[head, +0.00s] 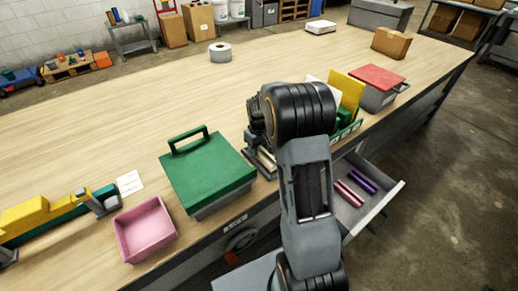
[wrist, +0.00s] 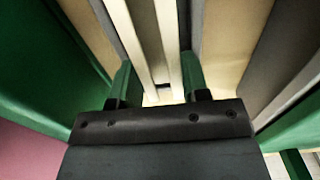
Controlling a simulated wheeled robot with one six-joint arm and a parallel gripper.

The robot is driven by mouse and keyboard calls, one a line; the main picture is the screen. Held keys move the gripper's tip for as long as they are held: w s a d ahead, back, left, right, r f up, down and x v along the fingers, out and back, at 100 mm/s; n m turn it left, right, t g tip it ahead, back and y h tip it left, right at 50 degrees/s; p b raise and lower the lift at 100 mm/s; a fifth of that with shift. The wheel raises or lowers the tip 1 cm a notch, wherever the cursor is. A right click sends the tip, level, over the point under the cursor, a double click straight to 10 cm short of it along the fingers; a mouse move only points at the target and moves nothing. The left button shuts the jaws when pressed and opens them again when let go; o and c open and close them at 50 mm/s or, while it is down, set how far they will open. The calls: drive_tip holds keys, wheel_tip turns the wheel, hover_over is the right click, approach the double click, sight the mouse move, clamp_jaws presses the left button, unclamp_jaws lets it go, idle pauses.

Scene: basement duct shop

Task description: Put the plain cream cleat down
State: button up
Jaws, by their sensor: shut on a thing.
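My gripper (wrist: 158,82) points down over the workbench, with its two green fingers closed on a long, thin cream cleat (wrist: 168,45). The cleat looks like a pair of pale strips with a dark gap between them and runs away toward the top of the wrist view. In the head view my arm hides most of the gripper and cleat; a pale strip (head: 265,158) shows at the bench's front edge, left of the arm. I cannot tell whether the cleat touches anything below.
A green-lidded box (head: 208,172) stands just left of the arm, with a pink tray (head: 145,230) beyond it. A red-lidded grey bin (head: 377,76) is right. An open drawer (head: 385,208) holds pink and purple rods. The bench middle (head: 130,115) is clear.

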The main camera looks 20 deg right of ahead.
drive_tip(key=shift+f, duration=0.2)
drive_tip(key=shift+f, duration=0.1)
drive_tip(key=shift+f, duration=0.1)
drive_tip(key=o, duration=0.9)
drive_tip(key=shift+o, duration=0.2)
wheel_tip(320, 180, up, 12)
drive_tip(key=s+a+r+m+t, duration=0.1)
drive_tip(key=s+a, duration=0.4)
drive_tip(key=s, duration=0.5)
drive_tip(key=s+a+r+m+t, duration=0.1)
drive_tip(key=s+a, duration=0.4)
drive_tip(key=s, duration=0.5)
drive_tip(key=shift+s+a+t, duration=0.3)
drive_tip(key=shift+s+t, duration=0.05)
drive_tip(key=shift+t, duration=0.35)
